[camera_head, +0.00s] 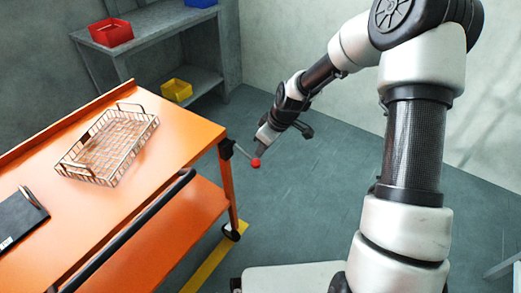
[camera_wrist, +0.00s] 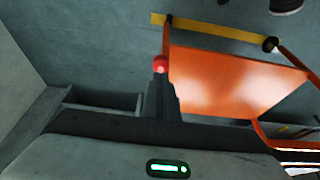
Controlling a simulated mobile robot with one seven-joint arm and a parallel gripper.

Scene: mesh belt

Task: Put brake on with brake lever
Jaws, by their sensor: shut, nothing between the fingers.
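The brake lever is a thin rod with a red knob (camera_head: 256,162), standing out from a black mount (camera_head: 226,149) on the leg of the orange cart (camera_head: 170,123). My gripper (camera_head: 261,152) is shut and empty, pointing down with its fingertips right at the knob. In the wrist view the red knob (camera_wrist: 160,64) shows just past the tips of my shut fingers (camera_wrist: 161,80). I cannot tell whether they touch it. The rod is mostly hidden by my fingers in the wrist view.
A wire basket (camera_head: 108,146) and a dark flat item (camera_head: 19,218) lie on the cart's top. A black handle bar (camera_head: 130,228) runs along its near side. A grey shelf (camera_head: 150,28) with coloured bins stands behind. The floor right of the knob is clear.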

